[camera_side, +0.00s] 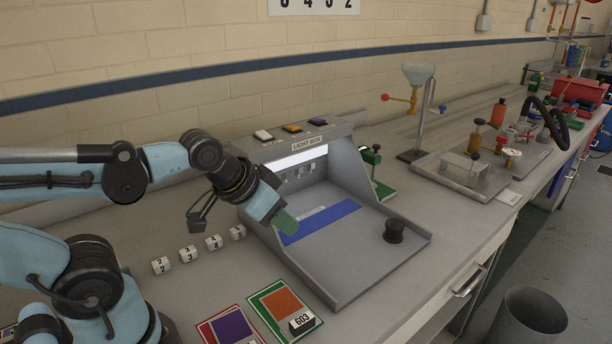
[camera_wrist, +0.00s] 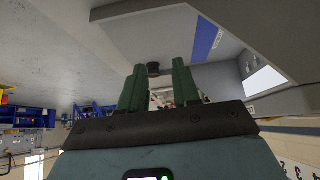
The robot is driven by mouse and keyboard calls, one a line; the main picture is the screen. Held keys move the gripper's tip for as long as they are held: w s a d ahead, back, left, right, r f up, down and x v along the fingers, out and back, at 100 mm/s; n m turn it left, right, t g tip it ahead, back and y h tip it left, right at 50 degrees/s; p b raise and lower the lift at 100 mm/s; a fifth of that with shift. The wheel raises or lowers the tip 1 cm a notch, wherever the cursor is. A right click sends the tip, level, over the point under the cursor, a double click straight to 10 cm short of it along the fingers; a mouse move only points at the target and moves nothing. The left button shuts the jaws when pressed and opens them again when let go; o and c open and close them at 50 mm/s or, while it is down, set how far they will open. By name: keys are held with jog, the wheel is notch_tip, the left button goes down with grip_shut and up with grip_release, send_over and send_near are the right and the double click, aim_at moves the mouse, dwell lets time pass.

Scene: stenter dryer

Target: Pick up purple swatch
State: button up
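The purple swatch (camera_side: 231,326) lies on a red-bordered card at the front of the bench, cut by the bottom edge of the side view. I cannot see it in the wrist view. My gripper (camera_side: 287,222) has green fingers and hangs over the left part of the light box, above and beyond the swatch. In the wrist view, my gripper's fingers (camera_wrist: 157,75) stand apart with nothing seen between them.
An orange swatch (camera_side: 282,307) on a green-bordered card lies right of the purple one, with a block marked 603 (camera_side: 302,321) on it. The grey light box (camera_side: 350,270) holds a blue strip (camera_side: 321,221) and a black knob (camera_side: 394,231). Several numbered blocks (camera_side: 189,254) stand left of it.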

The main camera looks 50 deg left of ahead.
jog(key=o, duration=0.3)
jog(key=m+g, duration=0.1)
jog(key=g, duration=0.6)
send_over(235, 333)
jog(key=d, duration=0.5)
jog(key=f, duration=0.1)
jog(key=shift+s+d+f, duration=0.1)
jog(key=shift+s+f, duration=0.05)
jog(key=shift+f, duration=2.85)
jog(key=shift+s+f, duration=0.15)
jog(key=shift+f, duration=2.8)
